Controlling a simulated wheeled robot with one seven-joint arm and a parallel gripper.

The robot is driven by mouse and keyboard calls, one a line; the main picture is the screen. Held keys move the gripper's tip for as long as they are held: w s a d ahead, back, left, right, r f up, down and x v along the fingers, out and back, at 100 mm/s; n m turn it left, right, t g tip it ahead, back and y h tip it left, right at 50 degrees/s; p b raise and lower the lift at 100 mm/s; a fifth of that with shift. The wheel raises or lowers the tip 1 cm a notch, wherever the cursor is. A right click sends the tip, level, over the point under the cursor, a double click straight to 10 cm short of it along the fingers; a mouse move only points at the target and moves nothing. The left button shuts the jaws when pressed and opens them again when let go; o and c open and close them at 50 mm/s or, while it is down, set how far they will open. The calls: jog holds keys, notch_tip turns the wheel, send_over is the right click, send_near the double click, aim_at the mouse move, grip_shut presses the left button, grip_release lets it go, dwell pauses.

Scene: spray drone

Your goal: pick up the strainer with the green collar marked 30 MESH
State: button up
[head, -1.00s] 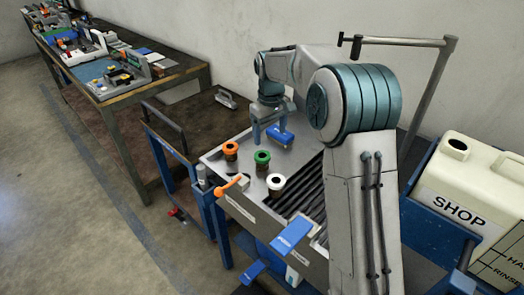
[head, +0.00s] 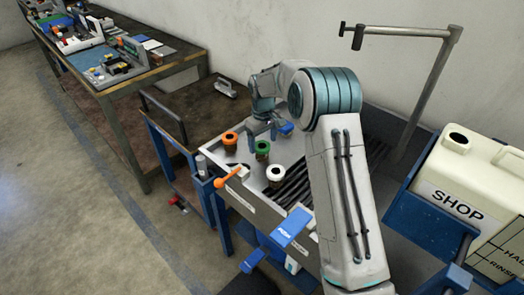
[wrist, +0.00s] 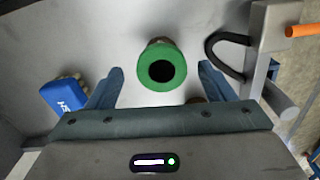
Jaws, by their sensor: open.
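The strainer with the green collar (head: 262,147) stands upright on the grey sink deck, between an orange-collared strainer (head: 230,140) and a white-collared one (head: 274,175). In the wrist view the green collar (wrist: 161,68) shows from above as a ring with a dark opening; no marking is readable. My gripper (wrist: 160,82) is open, with one finger to each side of the green collar in that view. In the head view my gripper (head: 262,132) is low, right by the green strainer. I cannot tell whether the fingers touch it.
A blue block-like item (wrist: 62,95) lies just left of my left finger in the wrist view. An orange-handled lever (head: 228,179) is at the deck's front edge. A ribbed drain area (head: 300,180) lies right of the strainers. A SHOP jug (head: 455,190) stands far right.

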aim_at(263, 146)
notch_tip(263, 146, down, 5)
jog(key=shift+s+r+p, duration=0.1)
jog(key=shift+s+p, duration=0.05)
jog(key=shift+p, duration=0.4)
jog(key=c, duration=1.1)
jog(key=shift+o, duration=0.2)
jog(key=shift+r, duration=0.15)
